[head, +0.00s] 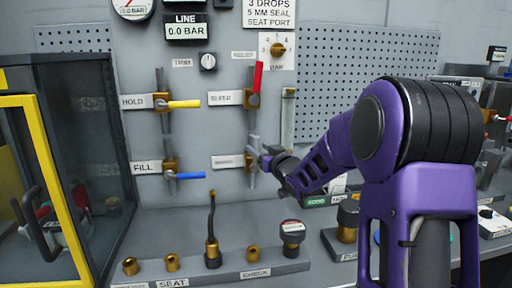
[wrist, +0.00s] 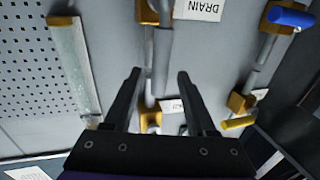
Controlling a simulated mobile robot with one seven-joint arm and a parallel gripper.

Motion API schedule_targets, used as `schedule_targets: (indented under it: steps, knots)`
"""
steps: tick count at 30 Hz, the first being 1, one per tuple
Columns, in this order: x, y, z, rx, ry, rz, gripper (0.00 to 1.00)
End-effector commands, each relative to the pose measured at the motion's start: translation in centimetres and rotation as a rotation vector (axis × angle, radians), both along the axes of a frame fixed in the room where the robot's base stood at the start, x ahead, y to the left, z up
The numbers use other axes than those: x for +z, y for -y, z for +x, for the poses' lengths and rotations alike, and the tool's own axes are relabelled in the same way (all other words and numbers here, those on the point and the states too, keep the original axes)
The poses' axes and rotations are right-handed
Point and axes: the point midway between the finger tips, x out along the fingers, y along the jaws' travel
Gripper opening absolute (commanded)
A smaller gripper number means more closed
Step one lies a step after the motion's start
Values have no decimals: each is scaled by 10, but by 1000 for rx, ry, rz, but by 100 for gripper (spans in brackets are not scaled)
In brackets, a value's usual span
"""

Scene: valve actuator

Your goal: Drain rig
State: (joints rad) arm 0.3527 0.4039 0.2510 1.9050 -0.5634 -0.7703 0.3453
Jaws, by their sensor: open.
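The drain valve shows in the wrist view as a brass body (wrist: 148,12) beside a DRAIN label (wrist: 200,9), which appears upside down. Its grey handle (wrist: 162,55) runs along the pipe; in the head view it points upward, partly hidden by my gripper. My gripper (head: 262,158) is at the lower right valve on the panel. In the wrist view my gripper (wrist: 159,76) is open, with one finger on each side of the handle's line. I cannot tell whether either finger touches it. The line display (head: 187,32) reads 0.0 BAR.
The red bleed handle (head: 258,77) points up above my gripper. The yellow hold handle (head: 184,104) and blue fill handle (head: 190,175) point right. A shelf with brass fittings (head: 172,263) lies below. A yellow-framed cabinet (head: 50,165) stands left.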

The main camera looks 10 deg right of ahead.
Motion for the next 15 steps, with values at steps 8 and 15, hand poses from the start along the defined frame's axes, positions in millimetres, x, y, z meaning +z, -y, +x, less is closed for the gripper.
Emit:
schedule_targets:
  steps: [8,15]
  knots:
    - [0,-6,25,0,1,0,57]
    - [0,-7,26,-1,0,0,57]
